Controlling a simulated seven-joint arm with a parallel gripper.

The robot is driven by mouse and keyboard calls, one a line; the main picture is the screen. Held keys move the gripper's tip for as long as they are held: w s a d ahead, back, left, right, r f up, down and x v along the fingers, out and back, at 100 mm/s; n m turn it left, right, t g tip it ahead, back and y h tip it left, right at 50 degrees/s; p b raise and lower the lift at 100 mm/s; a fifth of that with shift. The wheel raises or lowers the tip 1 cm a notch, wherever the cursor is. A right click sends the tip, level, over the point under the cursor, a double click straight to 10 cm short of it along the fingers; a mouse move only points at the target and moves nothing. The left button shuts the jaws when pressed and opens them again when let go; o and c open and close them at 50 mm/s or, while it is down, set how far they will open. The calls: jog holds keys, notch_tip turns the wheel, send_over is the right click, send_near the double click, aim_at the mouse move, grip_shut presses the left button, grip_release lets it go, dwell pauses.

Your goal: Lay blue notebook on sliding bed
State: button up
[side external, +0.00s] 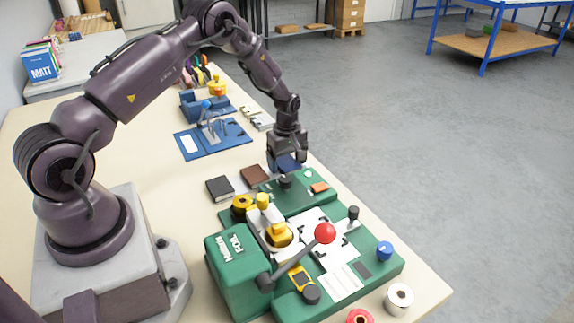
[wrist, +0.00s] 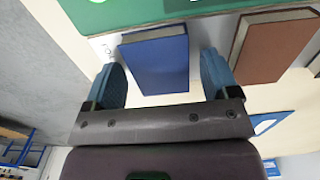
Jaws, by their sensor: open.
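The blue notebook (wrist: 155,62) lies flat on the table in the wrist view, its page edges facing the upper side. My gripper (wrist: 163,78) is open, with one blue-padded finger to each side of the notebook; I cannot tell how far the fingertips are above the table. In the side external view the notebook (side external: 288,163) is mostly hidden behind my gripper (side external: 284,162). The green foil press (side external: 235,262) stands nearer the camera; the pale plate (side external: 312,228) in its middle seems to be the sliding bed, partly covered by the red-knobbed lever.
A brown notebook (side external: 255,175) and a black notebook (side external: 220,188) lie left of my gripper. The press's green base (wrist: 150,10) is close to the blue notebook. A blue device (side external: 213,138) stands farther back. Tape rolls (side external: 399,299) lie at the table's front corner.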

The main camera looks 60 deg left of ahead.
aim_at(287, 162)
jog(key=c, duration=0.8)
jog(key=shift+r, duration=3.75)
jog(key=shift+c, duration=0.2)
